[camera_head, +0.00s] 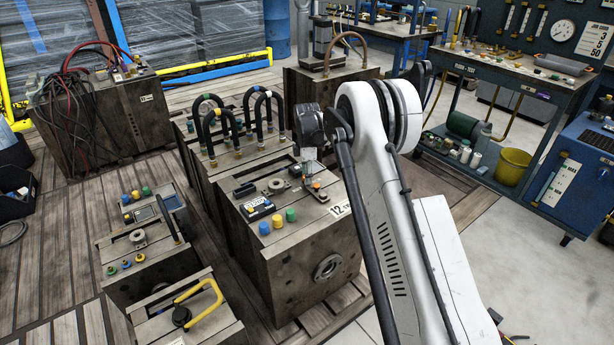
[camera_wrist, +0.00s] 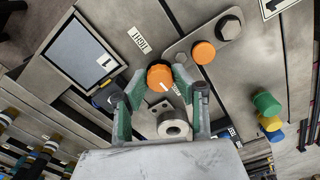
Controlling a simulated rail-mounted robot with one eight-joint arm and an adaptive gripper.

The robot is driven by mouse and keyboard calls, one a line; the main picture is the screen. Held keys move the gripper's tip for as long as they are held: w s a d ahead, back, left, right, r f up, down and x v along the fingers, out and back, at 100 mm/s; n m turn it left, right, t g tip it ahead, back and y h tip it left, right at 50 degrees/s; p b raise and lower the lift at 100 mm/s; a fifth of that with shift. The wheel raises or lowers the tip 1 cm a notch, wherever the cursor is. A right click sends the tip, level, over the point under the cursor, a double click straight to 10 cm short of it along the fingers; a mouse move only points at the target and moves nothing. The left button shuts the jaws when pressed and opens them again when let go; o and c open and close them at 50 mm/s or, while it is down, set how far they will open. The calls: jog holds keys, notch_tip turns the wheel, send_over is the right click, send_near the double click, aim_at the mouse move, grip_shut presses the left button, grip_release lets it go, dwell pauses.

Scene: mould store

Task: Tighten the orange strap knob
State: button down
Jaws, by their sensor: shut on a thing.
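In the wrist view an orange knob (camera_wrist: 159,76) with a white pointer line sits between the green-padded fingertips of my gripper (camera_wrist: 160,80). My gripper is shut on this knob from both sides. The pointer line slants towards the lower right, near a small label too small to read. A "TIGHT" label (camera_wrist: 138,38) is on the metal above and left of the knob. A second orange knob (camera_wrist: 203,52) is on a plate to the upper right, apart from the fingers. In the head view my gripper (camera_head: 309,160) is over the top of the mould block (camera_head: 290,270); the fingertips are hard to make out.
A dark hex bolt (camera_wrist: 229,27) stands beside the second knob. A metal ring (camera_wrist: 174,124) lies close below the held knob. Green (camera_head: 291,214), yellow (camera_head: 277,221) and blue (camera_head: 264,228) caps stand at the block's front edge. Hose loops (camera_head: 217,130) rise behind.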

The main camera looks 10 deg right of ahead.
jog(key=m, duration=0.4)
jog(key=shift+m, duration=0.4)
jog(key=m, duration=1.3)
jog(key=shift+m, duration=0.3)
jog(key=m, duration=1.3)
jog(key=shift+m, duration=1.9)
